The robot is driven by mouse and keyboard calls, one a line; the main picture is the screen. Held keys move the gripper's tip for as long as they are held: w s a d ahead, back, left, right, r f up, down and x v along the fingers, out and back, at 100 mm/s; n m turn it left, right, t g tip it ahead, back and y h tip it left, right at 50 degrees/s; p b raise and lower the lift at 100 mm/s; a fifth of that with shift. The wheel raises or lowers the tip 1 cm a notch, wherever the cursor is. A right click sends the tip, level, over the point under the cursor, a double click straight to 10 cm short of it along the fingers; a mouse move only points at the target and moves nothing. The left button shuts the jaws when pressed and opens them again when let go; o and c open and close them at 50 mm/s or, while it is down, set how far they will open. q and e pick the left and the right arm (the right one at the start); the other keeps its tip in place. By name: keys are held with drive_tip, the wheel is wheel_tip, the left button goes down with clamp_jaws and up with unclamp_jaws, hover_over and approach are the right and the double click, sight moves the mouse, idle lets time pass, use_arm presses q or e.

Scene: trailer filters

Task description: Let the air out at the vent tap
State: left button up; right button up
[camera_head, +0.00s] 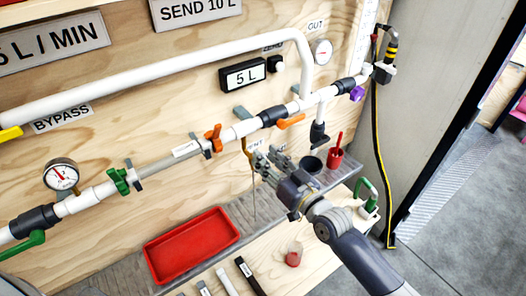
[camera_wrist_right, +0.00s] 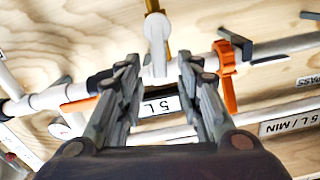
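The vent tap sits under the main white pipe, by a partly hidden label (camera_head: 255,144) that reads like VENT. Its brass tube (camera_head: 247,152) points down in the head view, with a thin line below it. In the right wrist view I see its white body (camera_wrist_right: 156,32) and a bit of brass. My right gripper (camera_head: 270,158) is close in front of it, partly covering it. In the right wrist view the right gripper (camera_wrist_right: 158,66) is open, one finger on each side of the white body, with gaps. Contact is not visible. My left gripper is out of view.
An orange valve handle (camera_head: 213,138) is just left of the tap, and another orange lever (camera_head: 291,121) is to the right. A red tray (camera_head: 192,244) lies on the shelf below. A dark cup (camera_head: 312,165) and a red cup (camera_head: 335,157) stand right of the gripper.

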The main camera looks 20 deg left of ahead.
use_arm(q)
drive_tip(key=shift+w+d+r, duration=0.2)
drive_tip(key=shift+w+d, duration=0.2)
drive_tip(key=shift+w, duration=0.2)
use_arm(e)
drive_tip(key=x, duration=0.2)
drive_tip(key=shift+w+a, duration=0.25)
drive_tip(key=shift+a, duration=0.05)
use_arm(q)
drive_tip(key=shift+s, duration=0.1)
use_arm(e)
clamp_jaws()
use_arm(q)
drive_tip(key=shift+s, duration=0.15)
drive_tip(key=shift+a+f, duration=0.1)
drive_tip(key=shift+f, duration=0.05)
